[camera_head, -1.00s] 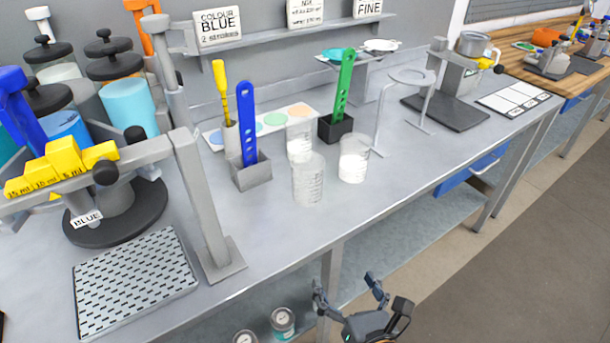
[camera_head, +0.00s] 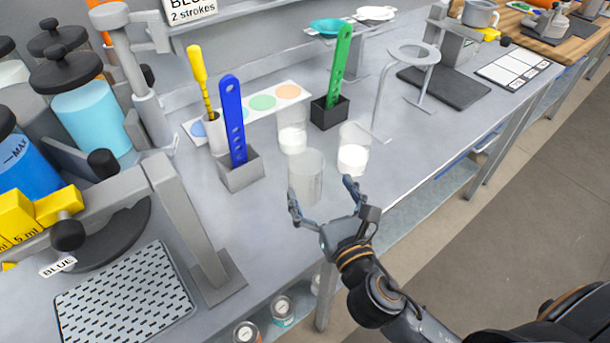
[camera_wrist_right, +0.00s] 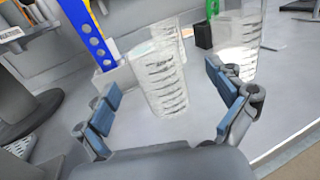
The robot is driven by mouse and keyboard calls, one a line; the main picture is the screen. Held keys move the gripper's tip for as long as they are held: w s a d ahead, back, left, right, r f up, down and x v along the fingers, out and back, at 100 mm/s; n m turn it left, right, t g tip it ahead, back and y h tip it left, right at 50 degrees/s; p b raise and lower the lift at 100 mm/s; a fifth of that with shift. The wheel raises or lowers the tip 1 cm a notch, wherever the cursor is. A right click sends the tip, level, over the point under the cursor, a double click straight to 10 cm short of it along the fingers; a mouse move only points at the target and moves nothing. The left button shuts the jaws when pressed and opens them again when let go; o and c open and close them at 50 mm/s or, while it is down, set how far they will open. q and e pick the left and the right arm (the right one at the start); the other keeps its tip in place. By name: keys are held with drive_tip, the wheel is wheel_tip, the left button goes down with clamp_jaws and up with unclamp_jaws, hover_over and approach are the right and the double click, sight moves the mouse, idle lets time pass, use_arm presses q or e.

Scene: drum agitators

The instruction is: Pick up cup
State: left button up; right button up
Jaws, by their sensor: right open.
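Three clear cups stand upright on the grey bench. The nearest cup (camera_head: 306,176) looks empty and has measuring marks; it also shows in the right wrist view (camera_wrist_right: 160,82). A second cup (camera_head: 353,150) to its right and a third cup (camera_head: 291,132) behind it hold white contents. My right gripper (camera_head: 323,196) is open and empty at the bench's front edge, just in front of the nearest cup. In the right wrist view its fingers (camera_wrist_right: 165,103) are spread, with that cup ahead between them. My left gripper is not in view.
A blue perforated strip (camera_head: 234,122) in a grey holder stands left of the cups. A green strip (camera_head: 339,68) stands in a black holder behind them. A ring stand (camera_head: 413,53) is to the right. A grey post (camera_head: 188,220) and grate (camera_head: 125,305) are at left.

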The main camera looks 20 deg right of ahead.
sight(313, 178)
drive_tip(key=w, duration=0.2)
drive_tip(key=w+p, duration=0.1)
drive_tip(key=shift+w+a+r, duration=0.1)
drive_tip(key=shift+a+r, duration=0.2)
drive_tip(key=w, duration=0.2)
drive_tip(key=shift+w+a+f, duration=0.15)
drive_tip(key=shift+w+a, duration=0.05)
drive_tip(key=shift+w, duration=0.55)
drive_tip(key=shift+s, duration=0.1)
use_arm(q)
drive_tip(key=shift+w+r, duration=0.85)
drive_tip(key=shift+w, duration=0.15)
use_arm(e)
drive_tip(key=c, duration=1.1)
